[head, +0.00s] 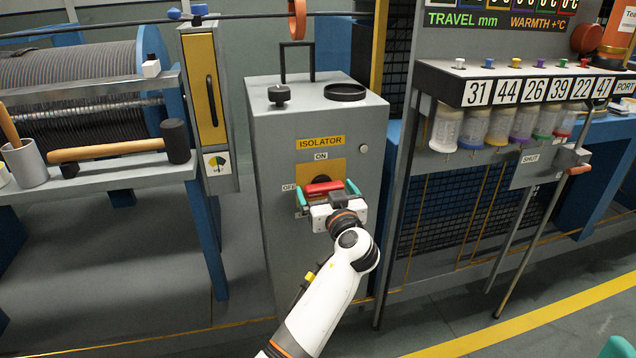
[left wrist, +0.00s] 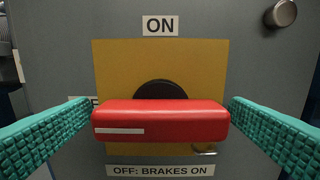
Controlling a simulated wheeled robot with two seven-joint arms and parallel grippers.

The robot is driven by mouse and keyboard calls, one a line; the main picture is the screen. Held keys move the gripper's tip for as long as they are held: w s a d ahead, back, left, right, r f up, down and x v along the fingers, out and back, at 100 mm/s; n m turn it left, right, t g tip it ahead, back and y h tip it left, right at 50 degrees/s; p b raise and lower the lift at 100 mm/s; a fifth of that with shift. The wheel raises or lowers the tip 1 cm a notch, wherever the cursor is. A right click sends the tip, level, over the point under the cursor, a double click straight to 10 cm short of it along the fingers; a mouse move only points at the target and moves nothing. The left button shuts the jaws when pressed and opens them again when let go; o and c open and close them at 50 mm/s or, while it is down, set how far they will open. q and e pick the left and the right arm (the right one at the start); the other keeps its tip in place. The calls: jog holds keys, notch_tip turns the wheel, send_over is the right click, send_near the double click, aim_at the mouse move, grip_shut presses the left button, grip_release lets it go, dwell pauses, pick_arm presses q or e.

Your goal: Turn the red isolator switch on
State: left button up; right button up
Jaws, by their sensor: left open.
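The red isolator switch (head: 323,187) is a bar handle on a yellow plate (head: 335,168) on the front of the grey isolator cabinet (head: 280,240). In the left wrist view the red handle (left wrist: 160,121) lies horizontal, with a white stripe on its left half. An ON label (left wrist: 160,26) is above the plate and an "OFF: BRAKES ON" label (left wrist: 160,171) below it. My left gripper (head: 326,190) is open, its teal fingers at either end of the handle, with small gaps or near contact. The label left of the handle is partly hidden.
A black knob (head: 279,94) and a round black dish (head: 345,92) are on the cabinet top. A bench with a mallet (head: 120,148) stands left. A rack with numbered jars (head: 475,128) and levers stands right. The floor in front is clear.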

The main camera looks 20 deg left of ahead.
pick_arm(q)
jog(key=shift+w, duration=0.1)
jog(key=c, duration=0.9)
